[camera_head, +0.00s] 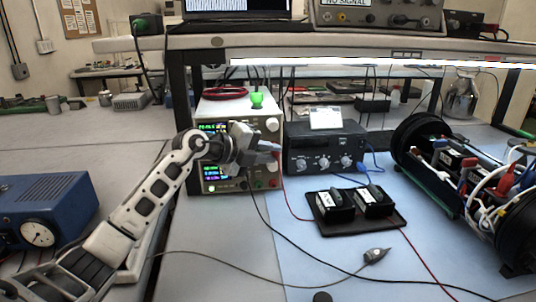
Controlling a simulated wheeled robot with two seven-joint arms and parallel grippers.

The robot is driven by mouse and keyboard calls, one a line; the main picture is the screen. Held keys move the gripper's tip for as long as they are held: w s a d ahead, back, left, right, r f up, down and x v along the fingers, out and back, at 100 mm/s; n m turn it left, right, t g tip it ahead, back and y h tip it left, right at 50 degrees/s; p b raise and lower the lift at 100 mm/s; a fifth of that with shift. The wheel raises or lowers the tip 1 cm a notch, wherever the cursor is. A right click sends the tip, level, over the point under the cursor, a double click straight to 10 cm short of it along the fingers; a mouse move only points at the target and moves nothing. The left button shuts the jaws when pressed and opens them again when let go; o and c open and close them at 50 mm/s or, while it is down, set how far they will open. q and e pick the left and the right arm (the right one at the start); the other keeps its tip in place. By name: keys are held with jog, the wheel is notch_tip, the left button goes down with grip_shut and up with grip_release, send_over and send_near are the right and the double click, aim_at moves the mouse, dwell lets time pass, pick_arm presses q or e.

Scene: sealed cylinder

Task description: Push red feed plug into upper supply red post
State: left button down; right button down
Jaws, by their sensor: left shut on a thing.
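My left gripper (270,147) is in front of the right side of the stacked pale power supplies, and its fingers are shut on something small. A red lead (288,197) runs down from the fingertips, so the held thing appears to be the red feed plug, itself mostly hidden by the fingers. The upper supply (241,106) shows a lit display at its left. Its red post is hidden behind my gripper, and I cannot tell whether the plug touches it. The lower supply (232,186) shows a red post (272,183) at its lower right. My right gripper is not in view.
A dark instrument (325,147) with knobs stands right of the supplies. A black tray (392,222) holds two small black units. A grey probe (376,255) and cables lie on the blue mat. An open black cylinder (425,145) is at the right, a blue gauge box (52,205) at the left.

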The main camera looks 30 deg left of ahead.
pick_arm(q)
jog(key=c, duration=1.2)
grip_release()
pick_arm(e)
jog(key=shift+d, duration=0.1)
pick_arm(q)
jog(key=b+v, duration=0.3)
jog(key=v, duration=1.3)
jog(key=shift+b, duration=0.35)
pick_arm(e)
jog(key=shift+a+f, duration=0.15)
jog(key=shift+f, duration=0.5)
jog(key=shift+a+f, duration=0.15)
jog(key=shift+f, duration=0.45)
pick_arm(q)
jog(key=shift+w, duration=0.1)
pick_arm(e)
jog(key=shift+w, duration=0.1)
